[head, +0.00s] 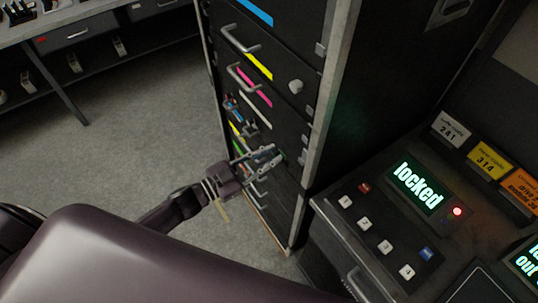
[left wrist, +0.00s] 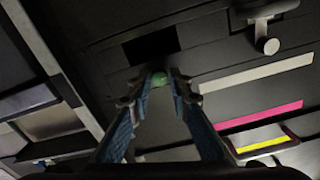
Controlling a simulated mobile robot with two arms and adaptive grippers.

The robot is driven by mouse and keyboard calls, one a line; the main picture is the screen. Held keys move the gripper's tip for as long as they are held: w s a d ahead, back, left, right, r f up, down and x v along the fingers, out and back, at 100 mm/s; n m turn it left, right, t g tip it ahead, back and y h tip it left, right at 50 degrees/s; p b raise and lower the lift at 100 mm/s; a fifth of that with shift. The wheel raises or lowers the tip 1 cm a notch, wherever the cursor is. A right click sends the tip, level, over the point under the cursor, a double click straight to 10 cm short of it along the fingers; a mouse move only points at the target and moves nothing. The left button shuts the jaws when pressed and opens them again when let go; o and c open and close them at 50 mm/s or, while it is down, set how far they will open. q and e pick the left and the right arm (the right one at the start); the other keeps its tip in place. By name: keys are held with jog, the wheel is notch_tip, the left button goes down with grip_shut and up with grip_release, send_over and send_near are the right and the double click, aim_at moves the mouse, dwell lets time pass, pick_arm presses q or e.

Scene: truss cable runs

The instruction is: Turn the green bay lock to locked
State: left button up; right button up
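A small green knob (left wrist: 160,80), which looks like the green bay lock, shows on the dark rack front in the left wrist view. My left gripper (left wrist: 161,84) has its two blue-padded fingers apart, with one fingertip on each side of the knob. I cannot tell whether they touch it. In the head view my left gripper (head: 275,156) reaches the lower right part of the rack's front (head: 290,205), and its fingers hide the knob there. The knob's turned position is not clear. My right gripper is not in view.
The rack has drawer handles (head: 240,40), coloured strips and a silver lock (head: 296,86). Small blue and orange parts (head: 240,112) stick out above my gripper. A console (head: 375,225) at right has a lit display (head: 416,187) reading "locked". The floor (head: 130,130) at left is clear.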

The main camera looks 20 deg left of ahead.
pick_arm(q)
grip_shut()
jog(key=shift+m, duration=0.4)
jog(key=m+b, duration=0.1)
jog(key=m, duration=0.2)
jog(key=shift+f+m, duration=0.1)
jog(key=shift+m, duration=0.3)
jog(key=m+b, duration=0.1)
jog(key=m, duration=0.3)
jog(key=shift+b, duration=0.3)
jog(key=m+b, duration=0.1)
jog(key=m, duration=0.1)
jog(key=m+b, duration=0.1)
jog(key=m, duration=0.2)
jog(key=shift+s+d+f, duration=0.1)
jog(key=shift+f, duration=0.05)
jog(key=m+b, duration=0.2)
jog(key=m, duration=0.2)
jog(key=shift+m, duration=0.3)
